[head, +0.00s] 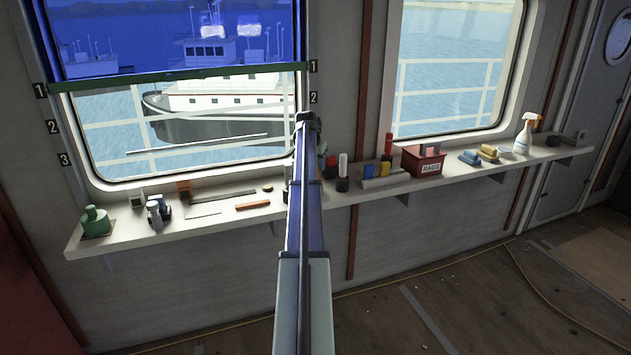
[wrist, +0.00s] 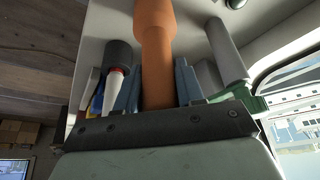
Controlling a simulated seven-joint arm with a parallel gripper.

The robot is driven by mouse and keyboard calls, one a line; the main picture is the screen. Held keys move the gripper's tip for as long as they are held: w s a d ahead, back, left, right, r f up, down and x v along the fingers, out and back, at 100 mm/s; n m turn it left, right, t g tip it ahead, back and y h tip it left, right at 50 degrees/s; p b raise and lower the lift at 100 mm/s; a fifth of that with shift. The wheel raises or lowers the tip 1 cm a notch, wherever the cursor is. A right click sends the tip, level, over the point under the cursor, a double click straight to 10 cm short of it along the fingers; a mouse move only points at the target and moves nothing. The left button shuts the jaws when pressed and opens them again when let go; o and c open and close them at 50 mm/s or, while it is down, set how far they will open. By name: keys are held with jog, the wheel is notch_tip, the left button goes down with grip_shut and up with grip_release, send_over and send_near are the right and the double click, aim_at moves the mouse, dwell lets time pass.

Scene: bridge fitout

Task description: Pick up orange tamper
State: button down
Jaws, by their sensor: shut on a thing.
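The orange tamper (wrist: 155,45) is in the wrist view, a long orange body that runs out of the top edge. My gripper (wrist: 158,80) is shut on it, with a blue-grey finger on each side. The tamper's far end is cut off by the frame. In the head view my own arm covers the middle of the shelf, and neither the tamper nor the gripper's fingers can be made out there.
A narrow white shelf (head: 345,190) runs under two windows. Left of my arm are a green object (head: 95,221) and small blocks. Right of it stand dark holders, a red rags box (head: 423,161) and a spray bottle (head: 523,136). A dark cup (wrist: 118,54) is beside the tamper.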

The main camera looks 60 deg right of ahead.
jog(key=shift+r, duration=0.15)
notch_tip(320, 180, up, 10)
jog(key=shift+f, duration=0.1)
dwell(0.6)
jog(key=c, duration=1.3)
grip_release()
jog(key=shift+c, duration=0.2)
grip_shut()
